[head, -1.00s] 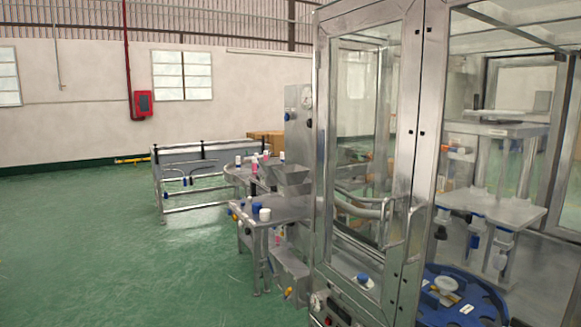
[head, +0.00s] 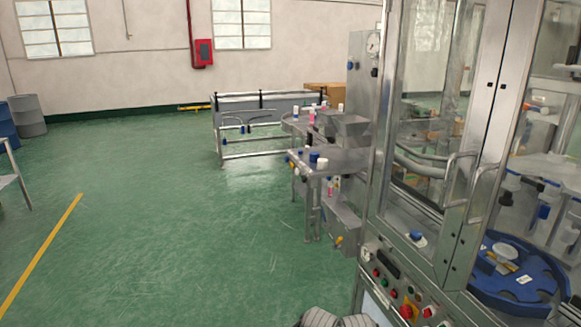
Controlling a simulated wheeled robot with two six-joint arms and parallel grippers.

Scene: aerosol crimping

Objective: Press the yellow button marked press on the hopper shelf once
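The hopper shelf (head: 340,163) is a metal shelf at mid-right in the head view, on the left side of a tall glazed machine. A grey metal hopper (head: 350,128) stands at its back. Small coloured knobs or buttons line the shelf's left edge. A small yellow spot (head: 338,240) shows lower down, below the shelf. The lettering is too small to read, so I cannot tell which is the button marked press.
The machine's glazed doors (head: 497,100) fill the right side. Its control panel (head: 400,290) has several buttons, including a red-and-yellow one (head: 408,310). Blue and white caps (head: 316,158) stand on the shelf. Green floor (head: 180,220) is open at left, with a yellow line (head: 45,250).

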